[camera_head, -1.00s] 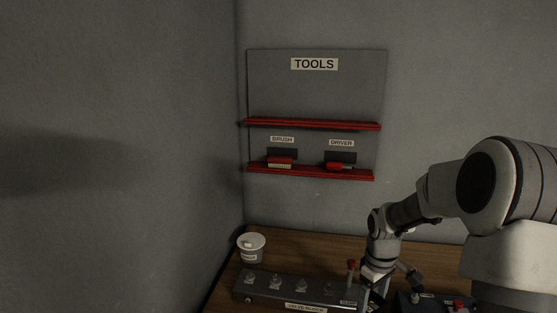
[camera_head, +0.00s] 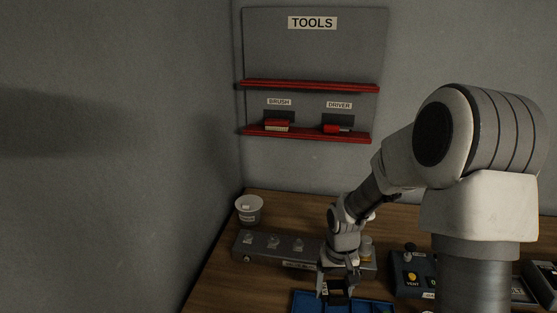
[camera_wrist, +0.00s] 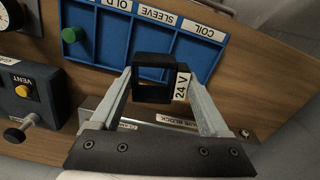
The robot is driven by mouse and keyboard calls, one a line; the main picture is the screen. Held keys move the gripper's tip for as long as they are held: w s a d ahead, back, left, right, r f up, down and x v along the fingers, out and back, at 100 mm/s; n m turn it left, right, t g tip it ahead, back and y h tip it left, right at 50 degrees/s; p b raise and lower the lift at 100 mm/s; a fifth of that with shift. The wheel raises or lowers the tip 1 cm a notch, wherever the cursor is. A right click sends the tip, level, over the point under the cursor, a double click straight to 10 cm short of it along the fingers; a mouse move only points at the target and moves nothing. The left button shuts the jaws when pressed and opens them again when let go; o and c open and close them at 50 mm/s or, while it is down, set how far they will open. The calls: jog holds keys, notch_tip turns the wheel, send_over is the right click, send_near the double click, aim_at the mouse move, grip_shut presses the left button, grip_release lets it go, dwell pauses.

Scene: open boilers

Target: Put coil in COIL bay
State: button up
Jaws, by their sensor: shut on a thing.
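My gripper (camera_head: 337,286) is shut on the coil, a black square ring (camera_wrist: 154,60) with a white "24 V" label. In the wrist view the coil sits between the two grey fingers (camera_wrist: 155,80). In the head view it is a small dark shape (camera_head: 339,300) below the fingers. The blue tray (camera_wrist: 135,45) has bays labelled OLD, SLEEVE and COIL. The COIL bay (camera_wrist: 199,56) looks empty where it shows. The coil appears in front of the tray; its height above it I cannot tell. In the head view the tray (camera_head: 303,301) is cut off at the bottom edge.
The grey valve block (camera_head: 268,250) stands behind my gripper. A white tub (camera_head: 249,209) is at the back left. A box marked VENT (camera_head: 411,278) is to the right. A green round part (camera_wrist: 72,34) is at the tray's far end. The tool board (camera_head: 312,70) hangs above.

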jog(key=s+d+r+m+b, duration=0.2)
jog(key=s+d+r+b, duration=0.3)
jog(key=b, duration=0.3)
jog(key=w+a+f, duration=0.1)
jog(key=w+a, duration=0.1)
jog(key=a, duration=0.1)
jog(key=w+a+f, duration=0.2)
jog(key=a, duration=0.2)
jog(key=w+a+f, duration=0.1)
jog(key=a+f, duration=0.1)
jog(key=a, duration=0.1)
jog(key=shift+w+a+f, duration=0.25)
jog(key=shift+w, duration=0.15)
jog(key=shift+f+b, duration=0.4)
jog(key=shift+f, duration=1.55)
jog(key=shift+f+b, duration=0.5)
jog(key=shift+f, duration=0.1)
jog(key=o, duration=1.3)
